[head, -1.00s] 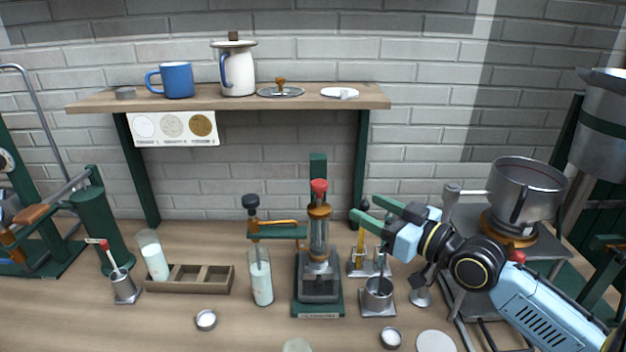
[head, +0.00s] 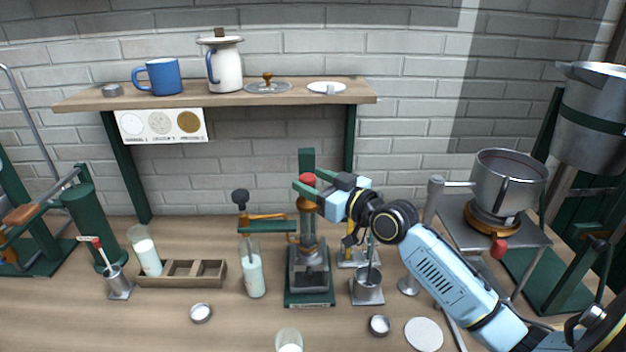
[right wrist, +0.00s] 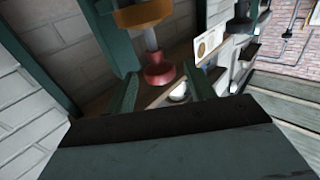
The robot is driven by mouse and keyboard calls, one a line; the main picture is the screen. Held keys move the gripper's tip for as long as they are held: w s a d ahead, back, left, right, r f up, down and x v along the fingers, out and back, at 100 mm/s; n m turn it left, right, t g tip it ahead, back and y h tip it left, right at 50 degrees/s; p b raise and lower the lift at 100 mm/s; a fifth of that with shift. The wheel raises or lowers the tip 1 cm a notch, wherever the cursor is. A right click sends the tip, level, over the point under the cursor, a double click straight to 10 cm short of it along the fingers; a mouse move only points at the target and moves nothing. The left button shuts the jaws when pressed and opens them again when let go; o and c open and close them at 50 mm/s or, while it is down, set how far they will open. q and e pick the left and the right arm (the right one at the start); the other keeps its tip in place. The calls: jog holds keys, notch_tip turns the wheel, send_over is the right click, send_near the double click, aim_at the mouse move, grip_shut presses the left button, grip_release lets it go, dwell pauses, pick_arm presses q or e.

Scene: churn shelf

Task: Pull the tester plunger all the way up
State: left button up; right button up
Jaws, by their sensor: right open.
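The tester (head: 309,285) is a green-based stand with a clear cylinder and amber collar, standing on the bench below the shelf. Its plunger has a red knob (head: 307,179) on top; the knob also shows in the right wrist view (right wrist: 160,76). My right gripper (head: 308,183) is open at the knob, with its green fingers on either side of it in both views. In the right wrist view the fingertips (right wrist: 159,74) flank the knob, and I see no clear contact. The fingers partly hide the plunger top in the head view. My left gripper is not in view.
Close left of the tester stands a milk-filled glass (head: 253,275) under a green arm with a dark knob. A metal cup (head: 367,288) stands close right. The shelf (head: 240,98) is behind. A pot (head: 508,180) stands at right. Small dishes lie in front.

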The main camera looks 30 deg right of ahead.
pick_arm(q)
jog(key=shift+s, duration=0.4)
pick_arm(e)
jog(key=shift+w, duration=0.3)
jog(key=shift+c, duration=0.4)
